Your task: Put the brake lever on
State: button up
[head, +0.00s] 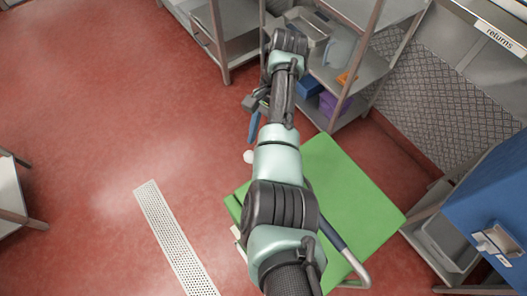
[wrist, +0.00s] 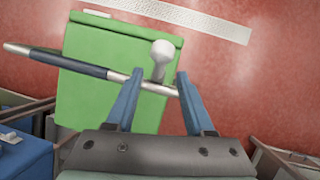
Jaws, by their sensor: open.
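A short lever with a pale round knob, apparently the brake lever (wrist: 163,50), rises beside the green panel of a cart (wrist: 90,45). In the head view only its pale knob (head: 249,156) shows, left of my arm at the edge of the cart's green top (head: 345,185). My gripper (wrist: 160,74) is open, with its two blue fingers apart. In the wrist view the knob and stem appear between and just past the fingertips; I cannot tell whether they touch. In the head view my gripper (head: 254,125) is partly hidden by my arm.
A metal bar with a dark blue sleeve (wrist: 70,63) crosses the wrist view near the fingers. A steel shelf (head: 345,75) with blue and purple boxes stands behind the cart. A blue cabinet (head: 490,215) is at right.

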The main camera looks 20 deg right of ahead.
jog(key=b+x, duration=0.2)
jog(key=x, duration=0.4)
jog(key=shift+a+f+b, duration=0.1)
jog(key=shift+f+b, duration=0.25)
jog(key=shift+r, duration=0.1)
jog(key=shift+x, duration=1.55)
grip_shut()
